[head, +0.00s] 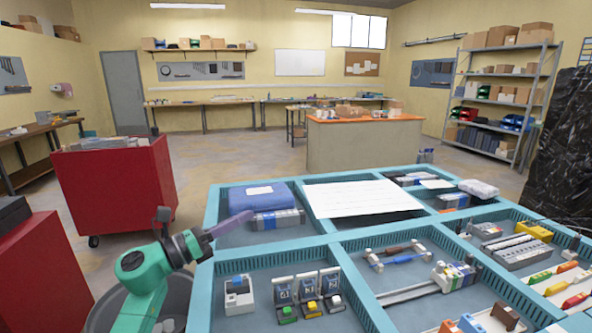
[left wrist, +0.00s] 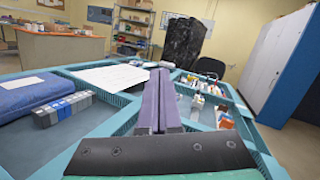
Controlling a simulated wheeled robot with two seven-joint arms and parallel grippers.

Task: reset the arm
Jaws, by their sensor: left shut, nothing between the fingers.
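My left arm, green and black, comes in at the lower left of the head view. Its gripper (head: 232,223) has purple fingers and is raised beside the left edge of the blue compartment tray (head: 208,262). In the left wrist view the two purple fingers (left wrist: 160,100) lie side by side, shut, with nothing between them. They point over the tray and touch nothing that I can see. My right gripper is not in view.
The tray holds a blue folded package (head: 262,195), a white sheet (head: 362,198), socket boxes (head: 283,291) and small tools. A red cabinet (head: 115,185) stands at the left. A grey bin (head: 172,302) is below my left arm.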

